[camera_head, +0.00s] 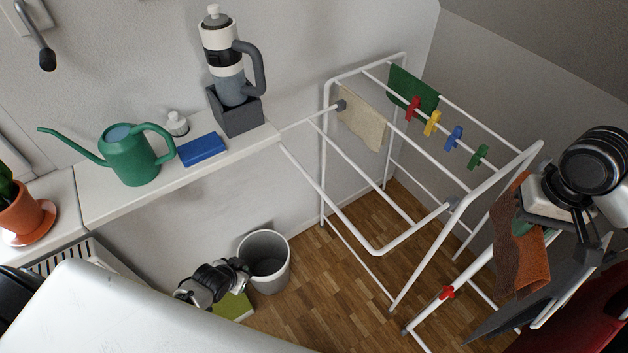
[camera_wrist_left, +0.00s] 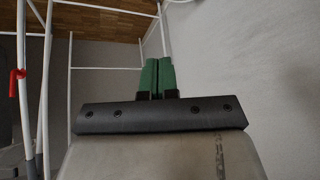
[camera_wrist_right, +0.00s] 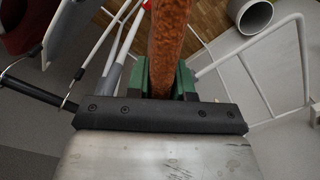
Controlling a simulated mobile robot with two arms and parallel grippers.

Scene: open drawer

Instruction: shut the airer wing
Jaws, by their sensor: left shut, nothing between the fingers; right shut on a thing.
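The white airer (camera_head: 432,137) stands at the right of the head view. Its near-left wing (camera_head: 372,250), a tube frame with rounded corners, sticks out toward the shelf from the grey hinge collars; part of it shows in the right wrist view (camera_wrist_right: 300,55). My right gripper (camera_head: 524,226) is right of the airer, shut on a rust-brown cloth (camera_head: 522,265) that hangs down. The cloth also shows between its green fingers in the right wrist view (camera_wrist_right: 168,50). My left gripper (camera_wrist_left: 157,78) is shut and empty; in the head view I cannot make out its fingers.
A grey bin (camera_head: 264,261) stands left of the wing. A shelf (camera_head: 110,205) holds a green watering can (camera_head: 130,154), a blue block (camera_head: 202,150) and a flask (camera_head: 225,60). Cloths and several pegs hang on the airer. A red clip (camera_head: 446,292) sits on a white rail. Some wood floor (camera_head: 320,290) is clear.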

